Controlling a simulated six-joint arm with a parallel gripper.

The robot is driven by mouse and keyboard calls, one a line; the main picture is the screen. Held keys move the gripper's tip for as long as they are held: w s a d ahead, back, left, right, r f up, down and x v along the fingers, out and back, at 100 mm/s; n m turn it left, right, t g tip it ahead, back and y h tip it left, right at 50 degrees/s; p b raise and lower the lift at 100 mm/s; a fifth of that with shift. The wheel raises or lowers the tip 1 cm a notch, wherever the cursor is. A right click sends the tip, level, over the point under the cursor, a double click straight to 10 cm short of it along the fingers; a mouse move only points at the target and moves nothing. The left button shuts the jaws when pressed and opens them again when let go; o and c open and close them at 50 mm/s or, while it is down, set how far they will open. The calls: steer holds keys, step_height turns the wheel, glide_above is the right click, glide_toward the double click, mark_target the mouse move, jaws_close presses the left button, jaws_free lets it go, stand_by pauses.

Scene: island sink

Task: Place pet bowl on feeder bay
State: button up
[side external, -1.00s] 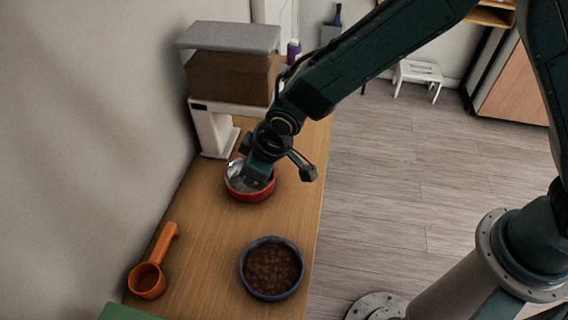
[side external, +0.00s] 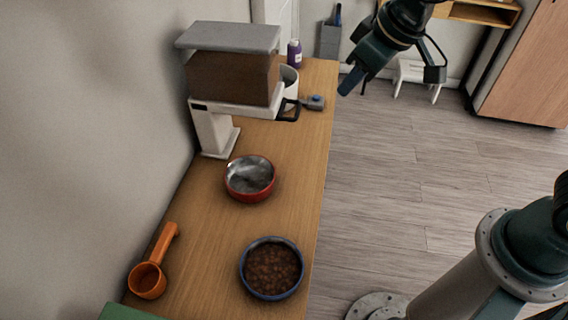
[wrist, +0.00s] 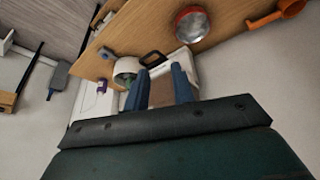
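A red pet bowl with a shiny metal inside (side external: 250,180) sits upright and empty on the wooden counter, just in front of the feeder; it also shows in the wrist view (wrist: 191,25). The feeder (side external: 232,80) has a grey lid, brown hopper and white stand; its low white base (side external: 222,144) looks bare. A blue bowl of brown kibble (side external: 272,268) stands nearer on the counter. My gripper (side external: 347,89) is raised beyond the counter's right edge, away from both bowls. In the wrist view my two blue fingers (wrist: 160,70) are apart with nothing held between them.
An orange scoop (side external: 150,276) lies at the left by the wall. A white mug-like container (side external: 289,80), a purple bottle (side external: 294,53) and a small grey object with a blue top (side external: 315,102) stand at the back. The counter right of the bowls is clear.

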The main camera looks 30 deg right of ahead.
steer(key=s+d+r+m, duration=0.2)
steer(key=s+d, duration=0.4)
steer(key=s, duration=0.3)
steer(key=s+d+r+m+h, duration=0.1)
steer(key=s+d+r, duration=0.2)
steer(key=s+d, duration=0.3)
steer(key=s, duration=0.4)
steer(key=shift+d+r+m+t, duration=0.15)
steer(key=shift+m+t, duration=0.25)
steer(key=shift+o, duration=0.6)
steer(key=shift+w, duration=0.1)
